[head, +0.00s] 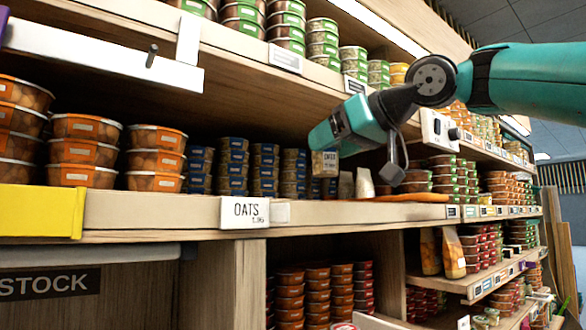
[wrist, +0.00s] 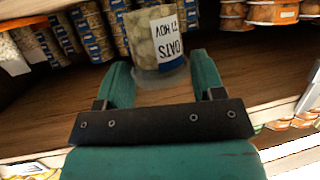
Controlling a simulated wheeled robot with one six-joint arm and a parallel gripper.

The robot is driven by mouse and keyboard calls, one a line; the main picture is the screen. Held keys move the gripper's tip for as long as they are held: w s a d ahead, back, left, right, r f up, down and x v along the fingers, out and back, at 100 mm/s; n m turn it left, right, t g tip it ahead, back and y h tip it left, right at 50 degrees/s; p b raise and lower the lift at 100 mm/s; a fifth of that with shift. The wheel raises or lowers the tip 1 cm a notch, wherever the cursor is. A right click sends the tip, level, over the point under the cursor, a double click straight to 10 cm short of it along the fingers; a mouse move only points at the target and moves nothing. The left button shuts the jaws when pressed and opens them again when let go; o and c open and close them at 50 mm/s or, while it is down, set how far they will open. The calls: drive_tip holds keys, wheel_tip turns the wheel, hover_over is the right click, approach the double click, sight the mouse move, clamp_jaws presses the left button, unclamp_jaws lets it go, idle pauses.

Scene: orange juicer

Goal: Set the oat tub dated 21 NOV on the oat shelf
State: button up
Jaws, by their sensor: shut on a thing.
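The oat tub (wrist: 143,28) is a small clear tub of pale contents with a white label reading OATS and what looks like 21 NOV, upside down in the wrist view. My gripper (wrist: 160,68) is shut on it, one teal finger on each side. In the head view my gripper (head: 343,128) reaches in over the shelf from the right, with the tub (head: 324,163) at its end. The oat shelf (head: 330,211) carries an OATS label (head: 245,212) on its front edge. The tub looks slightly above the board; I cannot tell whether it touches.
Stacked blue-banded tubs (head: 233,165) stand behind and left of the held tub. Orange tubs (head: 155,158) stand further left. Two pale cups (head: 364,183) and a flat orange item (head: 400,197) lie right of it. The upper shelf (head: 300,75) overhangs. Bare board shows near the front edge.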

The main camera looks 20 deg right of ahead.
drive_tip(key=w+a, duration=0.1)
drive_tip(key=w, duration=0.1)
drive_tip(key=w+a+p, duration=0.1)
drive_tip(key=w, duration=0.1)
drive_tip(key=w+a+p, duration=0.1)
drive_tip(key=w+a, duration=0.1)
drive_tip(key=w, duration=0.1)
drive_tip(key=shift+r, duration=0.1)
drive_tip(key=shift+p+x, duration=0.5)
drive_tip(key=shift+x, duration=0.4)
wheel_tip(320, 180, down, 2)
drive_tip(key=shift+s+d+f, duration=0.1)
drive_tip(key=shift+f, duration=0.5)
drive_tip(key=shift+f, duration=0.1)
drive_tip(key=shift+f, duration=0.15)
drive_tip(key=o, duration=0.9)
drive_tip(key=shift+o, duration=0.2)
